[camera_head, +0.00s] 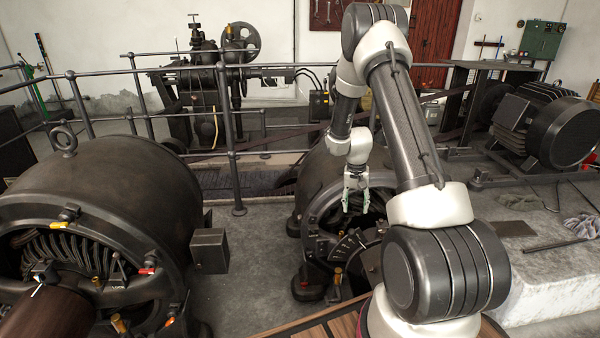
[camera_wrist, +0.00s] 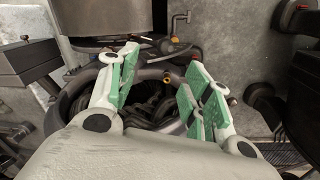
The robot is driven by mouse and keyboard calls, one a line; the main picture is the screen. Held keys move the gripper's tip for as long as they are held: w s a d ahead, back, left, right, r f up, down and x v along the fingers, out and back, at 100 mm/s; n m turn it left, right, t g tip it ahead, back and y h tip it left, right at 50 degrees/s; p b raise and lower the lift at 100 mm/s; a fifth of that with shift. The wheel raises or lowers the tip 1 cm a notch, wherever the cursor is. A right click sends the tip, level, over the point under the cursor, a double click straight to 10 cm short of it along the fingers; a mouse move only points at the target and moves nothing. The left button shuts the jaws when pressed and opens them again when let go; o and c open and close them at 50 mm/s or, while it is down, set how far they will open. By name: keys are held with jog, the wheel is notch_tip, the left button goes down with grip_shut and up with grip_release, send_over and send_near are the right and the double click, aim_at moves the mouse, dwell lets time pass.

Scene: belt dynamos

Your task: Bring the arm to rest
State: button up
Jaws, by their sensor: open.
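My gripper (camera_head: 356,198) hangs pointing down at the end of my raised arm, in front of the right-hand dynamo (camera_head: 318,185). Its fingers are apart with nothing between them. In the wrist view my gripper (camera_wrist: 160,88) shows two white fingers with green pads, spread wide. The dynamo's round dark ring and coils (camera_wrist: 150,105) lie behind and between the fingers. My arm hides part of this dynamo in the head view.
A large dynamo (camera_head: 110,200) with coloured handles stands at the left. Metal railings (camera_head: 235,150) run behind. A motor (camera_head: 545,125) sits at the right, above a pale plinth (camera_head: 560,270) with a grey cloth (camera_head: 582,226). Grey floor (camera_head: 245,290) is clear between the dynamos.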

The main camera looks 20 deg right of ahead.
jog(key=s+a+n+g, duration=0.1)
jog(key=s+g, duration=0.1)
jog(key=s, duration=0.3)
jog(key=s+a+r+n+t, duration=0.2)
jog(key=s+a+r, duration=0.2)
jog(key=s+r, duration=0.4)
jog(key=s+a+r+n+t, duration=0.2)
jog(key=s+r, duration=0.6)
jog(key=r, duration=0.8)
jog(key=s+a+r+n+t, duration=0.1)
jog(key=s+a+r+t, duration=0.1)
jog(key=s+a+r, duration=0.5)
notch_tip(320, 180, up, 5)
jog(key=shift+s+r+n+t+y, duration=0.15)
jog(key=shift+s+n+t+y, duration=0.2)
jog(key=shift+s, duration=0.65)
